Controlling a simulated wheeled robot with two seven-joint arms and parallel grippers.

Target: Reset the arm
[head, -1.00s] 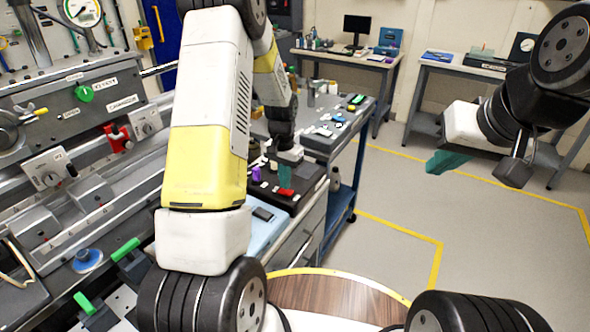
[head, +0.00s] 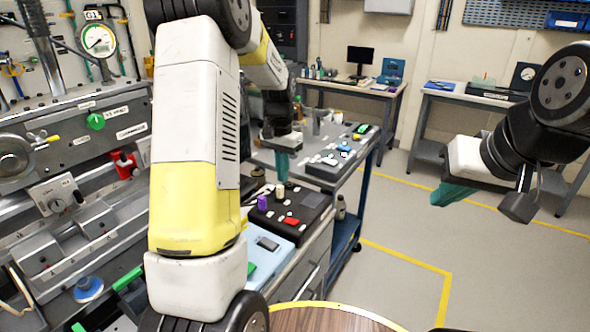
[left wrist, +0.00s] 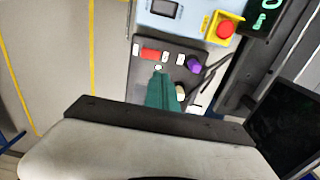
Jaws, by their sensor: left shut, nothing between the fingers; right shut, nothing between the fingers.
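My left arm reaches from the left over the bench. Its gripper (head: 282,166) has teal fingers, shut and empty, pointing down above the bench in the head view. In the left wrist view the closed teal fingers (left wrist: 163,92) point toward a black tray (left wrist: 140,78). Whether they touch anything there I cannot tell. My right gripper (head: 453,196) is shut and empty, held over open floor at the right of the head view.
The black tray (head: 315,198) carries a purple knob (head: 281,190) and a red block (head: 292,221). A light blue panel (head: 262,262) lies nearer. Machinery with a green knob (head: 96,121) fills the left. Floor at the right (head: 400,215) is clear.

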